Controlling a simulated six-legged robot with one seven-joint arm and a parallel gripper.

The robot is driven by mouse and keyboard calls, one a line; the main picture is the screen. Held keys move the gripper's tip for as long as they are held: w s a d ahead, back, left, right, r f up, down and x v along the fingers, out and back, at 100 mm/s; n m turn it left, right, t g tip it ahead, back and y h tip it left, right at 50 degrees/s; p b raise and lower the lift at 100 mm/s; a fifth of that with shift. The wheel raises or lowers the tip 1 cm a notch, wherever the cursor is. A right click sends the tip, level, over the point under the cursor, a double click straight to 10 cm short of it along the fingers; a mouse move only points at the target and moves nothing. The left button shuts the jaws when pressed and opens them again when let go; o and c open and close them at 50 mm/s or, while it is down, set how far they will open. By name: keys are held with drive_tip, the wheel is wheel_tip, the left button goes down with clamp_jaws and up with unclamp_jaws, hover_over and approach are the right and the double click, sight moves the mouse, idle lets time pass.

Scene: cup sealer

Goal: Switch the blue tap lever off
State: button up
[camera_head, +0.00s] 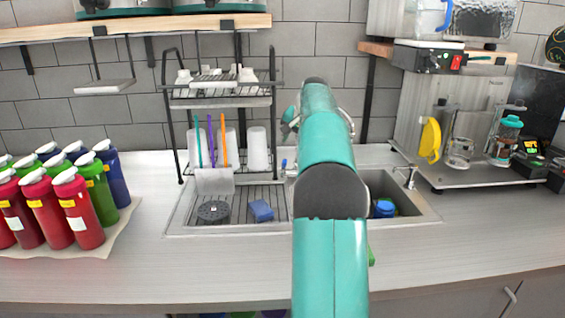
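My teal arm reaches forward over the sink and covers the middle of the view. My gripper is hidden behind the arm, so its fingers and what they touch do not show. A small blue part (284,163), which looks like the blue tap lever, shows just left of my arm at the back of the sink. Its exact position, on or off, is too small to tell. A curved chrome piece (348,122), perhaps the tap spout, shows right of the arm. The rest of the tap is hidden.
The sink (430,214) holds a blue item (384,208) in its basin. A blue sponge (261,210) lies on the drainer. A black rack (176,130) with cups stands behind left. Several bottles (75,205) stand at left. A metal machine (470,177) is at right. The front counter is mostly clear.

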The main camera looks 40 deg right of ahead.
sight(285, 166)
drive_tip(key=x, duration=1.3)
drive_tip(key=shift+w+f, duration=0.1)
clamp_jaws()
